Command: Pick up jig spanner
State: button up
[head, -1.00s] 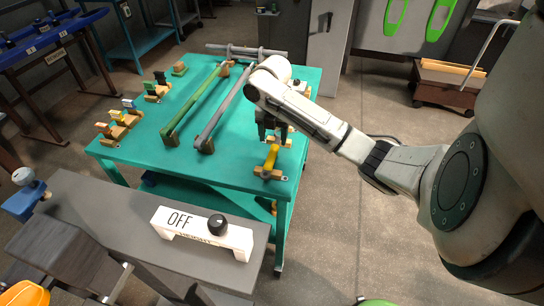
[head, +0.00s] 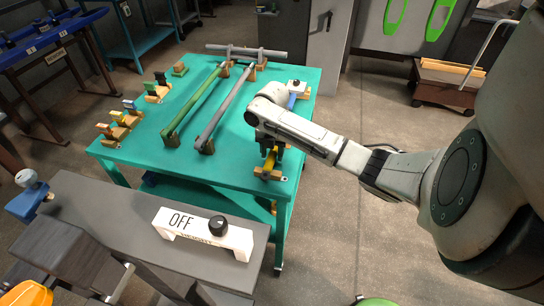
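A tool with a yellow handle (head: 270,162), which may be the jig spanner, rests on a small wooden block (head: 264,173) near the front right corner of the teal table (head: 225,172). My gripper (head: 269,150) points down right at the yellow handle, with its dark fingers beside or around the handle's upper part. The fingers hide part of the handle, and I cannot tell whether they are closed on it.
A green bar (head: 193,104) and a grey bar (head: 224,110) lie on wooden supports left of my arm. Small clamps on blocks stand along the table's left edge. A grey bench with a white OFF knob box (head: 202,232) stands in front.

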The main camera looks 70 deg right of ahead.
grip_shut()
jog(key=shift+r, duration=0.2)
dwell(0.5)
